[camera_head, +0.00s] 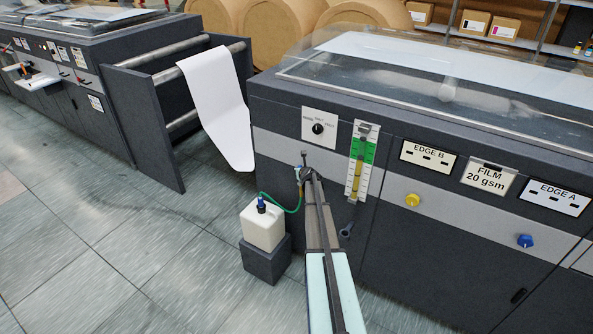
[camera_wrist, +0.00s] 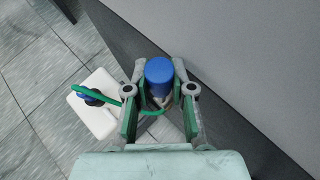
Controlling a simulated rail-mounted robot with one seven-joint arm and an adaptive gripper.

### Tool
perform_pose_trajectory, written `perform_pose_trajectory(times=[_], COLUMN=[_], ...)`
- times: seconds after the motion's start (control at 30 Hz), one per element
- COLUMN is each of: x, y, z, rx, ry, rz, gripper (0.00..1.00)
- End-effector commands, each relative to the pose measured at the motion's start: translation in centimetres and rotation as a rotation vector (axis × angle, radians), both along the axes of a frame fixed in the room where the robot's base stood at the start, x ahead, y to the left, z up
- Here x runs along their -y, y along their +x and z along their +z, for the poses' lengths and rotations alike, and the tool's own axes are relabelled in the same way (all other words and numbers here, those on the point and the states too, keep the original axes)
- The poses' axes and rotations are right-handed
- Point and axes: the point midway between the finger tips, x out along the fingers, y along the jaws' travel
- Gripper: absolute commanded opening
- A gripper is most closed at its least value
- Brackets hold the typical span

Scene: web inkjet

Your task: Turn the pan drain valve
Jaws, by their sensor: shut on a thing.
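My gripper (camera_wrist: 160,100) is shut on a blue-topped valve handle (camera_wrist: 159,72) at the machine's front, with one green-padded finger on each side of it. A green hose (camera_wrist: 113,92) runs from below the handle to a white jug (camera_wrist: 95,118). In the head view, my gripper (camera_head: 304,173) is at the front panel below the black knob. There, the hose (camera_head: 279,207) leads to the white jug (camera_head: 262,228). The valve body is mostly hidden by my fingers and arm, so I cannot tell how far the handle is turned.
A level gauge (camera_head: 361,160) with a green and yellow scale stands right of my gripper. A black selector knob (camera_head: 318,128) is above. A yellow knob (camera_head: 412,199) and a blue knob (camera_head: 525,241) are farther right. The jug stands on a dark block (camera_head: 266,262). Floor is free at left.

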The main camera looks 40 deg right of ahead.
Motion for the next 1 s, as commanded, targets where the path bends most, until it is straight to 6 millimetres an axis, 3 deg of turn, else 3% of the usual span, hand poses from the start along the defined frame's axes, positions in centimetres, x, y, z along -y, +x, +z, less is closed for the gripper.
perform_pose_trajectory(times=[0.37, 0.4, 0.47, 1.0], x=[0.1, 0.1, 0.1, -0.4], y=[0.0, 0.1, 0.1, -1.0], z=[-0.1, 0.0, 0.0, 0.6], rx=[-0.005, -0.005, -0.005, -0.003], ry=[-0.003, -0.003, -0.003, -0.002], rz=[0.002, 0.002, 0.002, 0.001], gripper=[0.00, 0.26, 0.48, 0.49])
